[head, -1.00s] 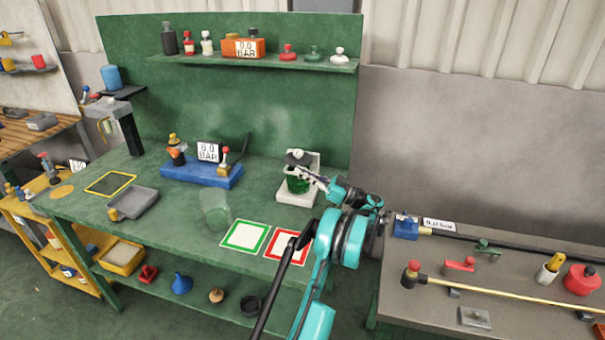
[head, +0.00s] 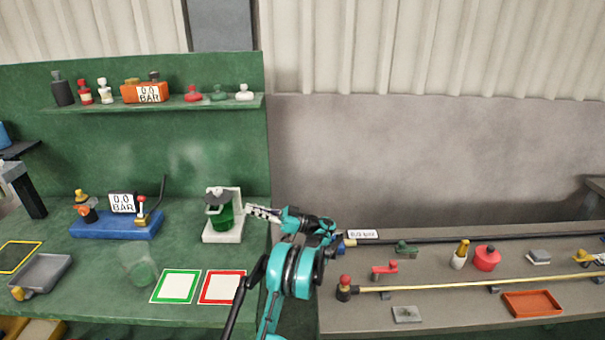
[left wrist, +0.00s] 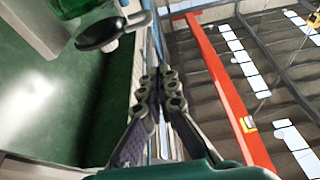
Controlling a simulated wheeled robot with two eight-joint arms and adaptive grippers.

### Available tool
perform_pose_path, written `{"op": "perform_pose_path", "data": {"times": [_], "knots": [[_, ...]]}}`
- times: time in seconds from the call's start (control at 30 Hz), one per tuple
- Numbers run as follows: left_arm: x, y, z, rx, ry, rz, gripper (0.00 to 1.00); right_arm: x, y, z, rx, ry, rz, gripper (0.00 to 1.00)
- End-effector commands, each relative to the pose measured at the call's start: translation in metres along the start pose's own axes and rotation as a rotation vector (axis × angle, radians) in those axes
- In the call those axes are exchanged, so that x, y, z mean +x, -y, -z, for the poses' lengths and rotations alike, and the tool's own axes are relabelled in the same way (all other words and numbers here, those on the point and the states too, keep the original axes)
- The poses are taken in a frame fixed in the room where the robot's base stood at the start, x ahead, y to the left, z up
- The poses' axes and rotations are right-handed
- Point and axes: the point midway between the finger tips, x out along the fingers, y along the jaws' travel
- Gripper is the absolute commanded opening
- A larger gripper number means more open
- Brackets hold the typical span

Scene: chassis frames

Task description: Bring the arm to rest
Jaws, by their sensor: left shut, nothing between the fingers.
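My left gripper (head: 250,209) is shut and empty, just right of the white stand (head: 222,236) on the green workbench. Its fingers point left toward the stand. In the left wrist view the closed fingers (left wrist: 162,72) have nothing between them. The stand holds a green cup (head: 220,218) under a dark grey top piece (head: 216,195). In the left wrist view part of the green cup (left wrist: 72,6) and a dark round piece (left wrist: 98,34) show at upper left. My right gripper is not in view.
The bench carries a blue gauge base (head: 115,228), a clear greenish vessel (head: 138,268), a green-framed square (head: 175,287) and a red-framed square (head: 221,287). At right, a grey table (head: 450,318) holds rods, a red pot (head: 487,258) and an orange tray (head: 532,303).

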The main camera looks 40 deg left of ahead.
Motion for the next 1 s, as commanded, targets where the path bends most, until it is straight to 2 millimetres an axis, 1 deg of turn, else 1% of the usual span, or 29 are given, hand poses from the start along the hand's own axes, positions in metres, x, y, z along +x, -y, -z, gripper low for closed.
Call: {"op": "perform_pose_path", "data": {"times": [0.17,0.27,0.37,0.43,0.57,0.67,0.77,0.87,0.97,1.0], "knots": [[0.000,0.000,0.000,0.001,0.001,-0.001,0.00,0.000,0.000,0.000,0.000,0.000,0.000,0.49],[0.000,-0.001,0.006,0.022,0.023,-0.021,0.00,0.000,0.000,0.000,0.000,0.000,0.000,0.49],[-0.001,-0.002,0.020,0.090,0.088,-0.085,0.00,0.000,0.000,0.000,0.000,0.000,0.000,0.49],[-0.003,0.000,0.033,0.163,0.156,-0.160,0.00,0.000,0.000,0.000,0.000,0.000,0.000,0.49],[-0.015,0.011,0.054,0.322,0.296,-0.347,0.00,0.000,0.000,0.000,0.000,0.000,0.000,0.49],[-0.030,0.028,0.065,0.436,0.388,-0.506,0.00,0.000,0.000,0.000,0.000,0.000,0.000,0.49],[-0.049,0.053,0.073,0.536,0.467,-0.676,0.00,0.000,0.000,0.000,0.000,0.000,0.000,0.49],[-0.071,0.084,0.077,0.624,0.530,-0.855,0.00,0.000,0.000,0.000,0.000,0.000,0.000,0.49],[-0.096,0.121,0.077,0.696,0.581,-1.041,0.00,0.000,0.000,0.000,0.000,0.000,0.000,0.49],[-0.106,0.137,0.077,0.721,0.598,-1.117,0.00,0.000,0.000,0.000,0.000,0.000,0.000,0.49]]}}
